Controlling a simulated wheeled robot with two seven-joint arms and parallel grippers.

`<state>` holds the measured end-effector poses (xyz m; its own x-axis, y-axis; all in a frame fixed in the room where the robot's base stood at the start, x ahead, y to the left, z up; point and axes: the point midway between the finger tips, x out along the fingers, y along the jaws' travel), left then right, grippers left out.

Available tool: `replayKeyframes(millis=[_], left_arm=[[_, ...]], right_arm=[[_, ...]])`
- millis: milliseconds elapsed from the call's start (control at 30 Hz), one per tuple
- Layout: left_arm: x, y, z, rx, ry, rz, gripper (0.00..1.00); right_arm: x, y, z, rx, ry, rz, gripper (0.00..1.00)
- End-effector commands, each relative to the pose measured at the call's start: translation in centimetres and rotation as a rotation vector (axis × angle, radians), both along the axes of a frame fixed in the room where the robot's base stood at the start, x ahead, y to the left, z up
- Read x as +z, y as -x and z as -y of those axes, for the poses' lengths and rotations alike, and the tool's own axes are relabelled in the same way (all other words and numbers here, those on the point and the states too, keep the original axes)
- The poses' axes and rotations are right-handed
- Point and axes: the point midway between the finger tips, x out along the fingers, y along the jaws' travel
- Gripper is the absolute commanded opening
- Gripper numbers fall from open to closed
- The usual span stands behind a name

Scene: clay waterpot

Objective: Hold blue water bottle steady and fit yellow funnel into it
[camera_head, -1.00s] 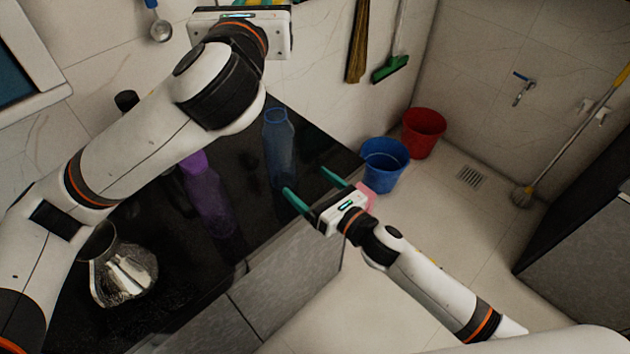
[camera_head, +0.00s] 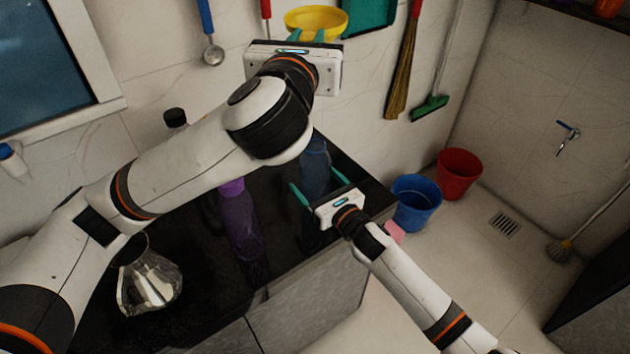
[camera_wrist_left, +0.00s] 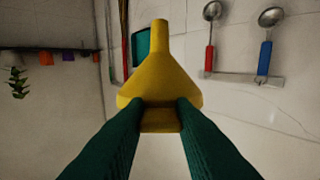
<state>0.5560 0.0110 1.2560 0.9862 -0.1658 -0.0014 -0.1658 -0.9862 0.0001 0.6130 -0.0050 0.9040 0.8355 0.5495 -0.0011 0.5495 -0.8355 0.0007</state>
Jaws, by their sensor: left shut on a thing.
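The yellow funnel (camera_head: 316,18) is held high in front of the back wall by my left gripper (camera_head: 307,36), whose teal fingers are shut on it. The left wrist view shows the funnel (camera_wrist_left: 158,75) between the left fingertips (camera_wrist_left: 160,115), with its spout pointing up in the picture. The blue water bottle (camera_head: 315,160) stands upright on the black counter, below the funnel, partly hidden behind my left forearm. My right gripper (camera_head: 316,182) is open, with its fingers spread on the near side of the bottle. Whether they touch it I cannot tell.
A purple bottle (camera_head: 240,220) and a glass pitcher (camera_head: 148,280) stand on the black counter (camera_head: 205,290), left of the blue bottle. Blue (camera_head: 415,205) and red (camera_head: 460,175) buckets stand on the floor at right. Ladles and brooms hang on the wall.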

Motion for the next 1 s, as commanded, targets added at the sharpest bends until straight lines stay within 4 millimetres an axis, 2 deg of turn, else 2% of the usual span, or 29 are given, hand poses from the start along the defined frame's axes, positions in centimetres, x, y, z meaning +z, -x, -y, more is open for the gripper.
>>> replayKeyframes(millis=[133, 400, 467, 700, 1000], left_arm=[[0.01, 0.0, 0.01, 0.0, 0.0, 0.0, 0.01], [0.01, 0.0, 0.01, 0.0, 0.0, 0.0, 0.01], [0.01, 0.0, 0.01, 0.0, 0.0, 0.0, 0.01], [0.01, 0.0, 0.01, 0.0, 0.0, 0.0, 0.01], [-0.36, 0.06, 0.13, -0.005, 0.0, -0.006, 0.01]], right_arm=[[0.04, -0.65, -0.48, 0.001, -0.002, 0.0, 0.89], [0.04, -0.73, -0.54, 0.001, -0.001, 0.0, 0.89], [0.04, -0.72, -0.54, 0.001, -0.001, 0.0, 0.81], [0.03, -0.72, -0.52, 0.001, -0.001, 0.0, 0.42], [0.01, -0.71, -0.52, 0.001, -0.001, -0.001, 0.4]])
